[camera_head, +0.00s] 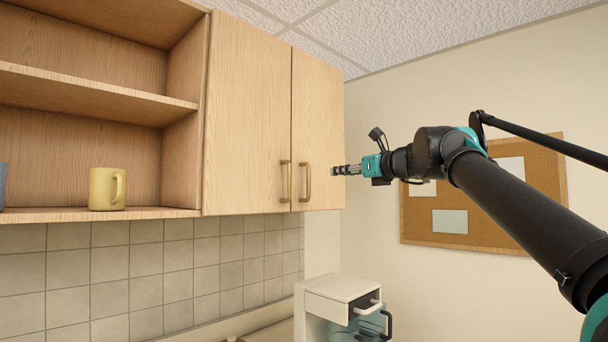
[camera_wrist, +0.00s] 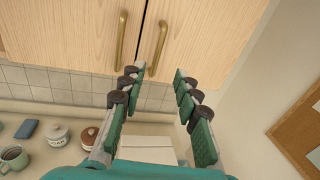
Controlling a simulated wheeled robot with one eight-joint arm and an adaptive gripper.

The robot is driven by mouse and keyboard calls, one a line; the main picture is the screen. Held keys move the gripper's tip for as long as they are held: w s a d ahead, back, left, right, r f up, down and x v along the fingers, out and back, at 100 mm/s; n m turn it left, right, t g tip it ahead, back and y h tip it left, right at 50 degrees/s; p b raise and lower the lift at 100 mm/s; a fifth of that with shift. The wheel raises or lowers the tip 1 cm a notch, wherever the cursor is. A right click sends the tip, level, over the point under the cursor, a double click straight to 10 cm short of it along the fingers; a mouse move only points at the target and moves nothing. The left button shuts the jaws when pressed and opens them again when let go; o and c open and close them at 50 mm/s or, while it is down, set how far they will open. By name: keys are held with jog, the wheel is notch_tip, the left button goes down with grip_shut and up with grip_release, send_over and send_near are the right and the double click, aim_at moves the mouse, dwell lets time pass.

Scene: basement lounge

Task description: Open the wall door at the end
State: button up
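The end wall door (camera_head: 318,125) is the right one of two light wood cupboard doors, and it looks shut. Its brass handle (camera_head: 306,182) is near its left edge, beside the handle of the neighbouring door. My gripper (camera_head: 337,170) is at the right of this handle, near the door's lower right part. In the wrist view the end door (camera_wrist: 205,35) and its handle (camera_wrist: 158,47) are ahead. My gripper (camera_wrist: 155,75) is open there, with its two fingers apart and nothing between them. The handle's lower end shows between the fingertips, close to the left finger; I cannot tell the distance.
The neighbouring door (camera_head: 245,110) adjoins on the left, then an open shelf with a yellow mug (camera_head: 107,188). Below are a tiled wall and a small white drawer unit (camera_head: 340,297). A cork board (camera_head: 480,235) hangs on the right wall. Canisters (camera_wrist: 57,134) stand on the counter.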

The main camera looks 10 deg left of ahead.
jog(key=shift+m, duration=0.3)
jog(key=x, duration=0.5)
jog(key=r+x, duration=0.1)
jog(key=x, duration=1.1)
jog(key=shift+w+a+r, duration=0.15)
jog(key=shift+r, duration=0.2)
jog(key=shift+c, duration=0.6)
grip_shut()
